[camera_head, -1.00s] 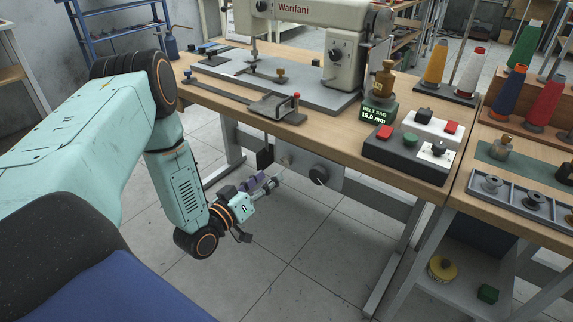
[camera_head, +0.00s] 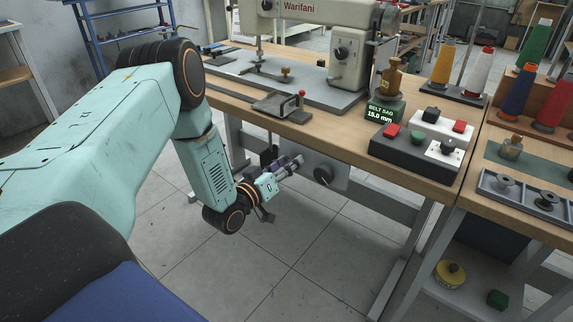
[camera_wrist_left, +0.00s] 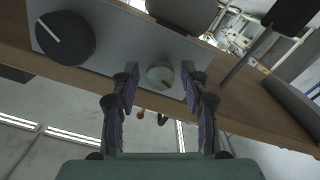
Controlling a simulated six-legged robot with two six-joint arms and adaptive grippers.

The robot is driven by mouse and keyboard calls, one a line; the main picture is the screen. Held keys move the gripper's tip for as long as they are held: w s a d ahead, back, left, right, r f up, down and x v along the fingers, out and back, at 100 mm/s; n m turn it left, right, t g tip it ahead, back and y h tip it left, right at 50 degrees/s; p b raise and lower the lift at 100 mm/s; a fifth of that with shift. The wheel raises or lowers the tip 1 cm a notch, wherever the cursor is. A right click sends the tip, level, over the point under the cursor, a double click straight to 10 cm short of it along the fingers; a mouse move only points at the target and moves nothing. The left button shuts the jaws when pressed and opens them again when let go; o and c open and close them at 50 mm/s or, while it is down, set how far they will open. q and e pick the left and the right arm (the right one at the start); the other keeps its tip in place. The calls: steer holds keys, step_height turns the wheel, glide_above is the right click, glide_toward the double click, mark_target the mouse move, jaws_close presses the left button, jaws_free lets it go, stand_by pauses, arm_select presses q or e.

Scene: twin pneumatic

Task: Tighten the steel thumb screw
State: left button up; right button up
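The steel thumb screw (camera_wrist_left: 160,75) is a small, pale grey round knob on a grey plate (camera_wrist_left: 117,40) in the left wrist view. My left gripper (camera_wrist_left: 159,72) is open, with one purple-padded finger on each side of the knob. In the head view my left gripper (camera_head: 296,162) reaches under the table's front edge to the plate (camera_head: 338,186); I cannot make out the screw there. My right gripper is not in view.
A larger black knob (camera_head: 323,174) with a white mark sits on the same plate, close to the gripper. The sewing table (camera_head: 330,132) overhangs it. A green display (camera_head: 380,112) reads BELT SAG 15.0 mm. The floor below is clear.

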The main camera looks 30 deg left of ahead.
arm_select(q)
jaws_close()
steer(key=shift+m, duration=0.3)
steer(key=m+p, duration=0.4)
steer(key=m, duration=0.2)
steer(key=m+p, duration=0.2)
steer(key=m, duration=0.2)
steer(key=shift+a, duration=0.1)
steer(key=shift+m+p, duration=1.1)
steer(key=shift+m, duration=0.6)
